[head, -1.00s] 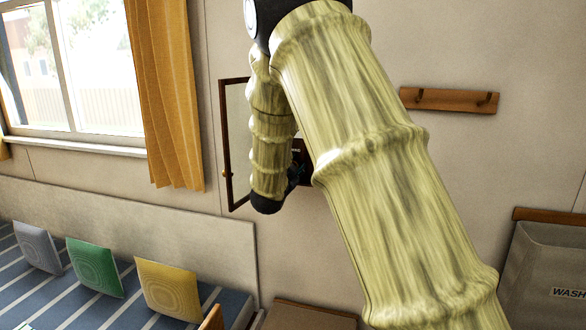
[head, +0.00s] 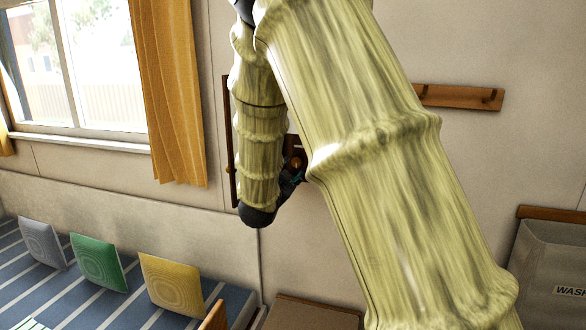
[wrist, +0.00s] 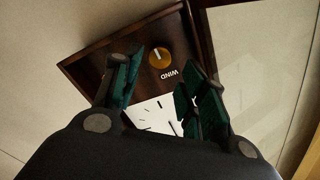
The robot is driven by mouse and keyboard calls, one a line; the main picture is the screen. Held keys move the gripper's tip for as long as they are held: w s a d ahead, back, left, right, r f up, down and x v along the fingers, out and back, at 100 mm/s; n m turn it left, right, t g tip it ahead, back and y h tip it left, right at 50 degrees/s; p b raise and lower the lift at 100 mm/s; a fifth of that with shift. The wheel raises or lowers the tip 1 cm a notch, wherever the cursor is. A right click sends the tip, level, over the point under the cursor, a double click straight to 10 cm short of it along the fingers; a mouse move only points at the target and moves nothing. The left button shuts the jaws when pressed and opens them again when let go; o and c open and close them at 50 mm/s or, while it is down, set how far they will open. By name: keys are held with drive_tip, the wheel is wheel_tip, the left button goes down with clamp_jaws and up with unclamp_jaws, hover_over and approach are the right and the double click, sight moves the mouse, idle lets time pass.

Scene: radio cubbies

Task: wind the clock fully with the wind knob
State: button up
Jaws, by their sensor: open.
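In the wrist view the clock is a dark brown wooden case (wrist: 105,52) on the wall, with a white dial (wrist: 155,116) with black marks. Its wind knob (wrist: 160,57) is round and amber with a pale pointer line, beside the white word WIND. My gripper (wrist: 158,75) is open, its two dark green fingers apart, with the knob showing beyond and between the tips. I cannot tell whether a finger touches the clock. In the head view my arm hides most of the clock, and my gripper (head: 292,178) shows only partly beside it.
The clock's framed glass door (wrist: 255,60) stands open at the right in the wrist view. In the head view its dark frame edge (head: 229,150) shows left of my arm. A hook rail (head: 460,97) is on the wall at right. A bed with pillows (head: 172,284) is lower left.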

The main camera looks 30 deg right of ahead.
drive_tip(key=shift+v, duration=2)
drive_tip(key=s+a+f+n+g+y+p, duration=0.1)
drive_tip(key=s+a+f+n+y, duration=0.25)
drive_tip(key=f, duration=0.85)
drive_tip(key=s+a+f+n+g+y+p, duration=0.1)
drive_tip(key=s+a+f+n+y, duration=0.25)
drive_tip(key=f, duration=0.85)
drive_tip(key=s+a+f+n+g+y+p, duration=0.2)
drive_tip(key=s+f+n, duration=0.3)
drive_tip(key=f, duration=0.6)
drive_tip(key=s+a+f+n+g+y, duration=0.1)
drive_tip(key=s+f, duration=0.4)
drive_tip(key=s, duration=0.6)
drive_tip(key=s+a+f+n+g+y+p, duration=0.1)
drive_tip(key=s+a+f+g, duration=0.3)
drive_tip(key=s, duration=0.7)
drive_tip(key=s+a+f+n+g+y+p, duration=0.1)
drive_tip(key=s+a+f+n+g+y, duration=0.1)
drive_tip(key=s+a+f, duration=0.4)
drive_tip(key=s+f+n, duration=0.1)
drive_tip(key=s, duration=0.4)
drive_tip(key=shift+s+g+y, duration=0.35)
drive_tip(key=shift+g+y, duration=0.05)
drive_tip(key=shift+f, duration=0.1)
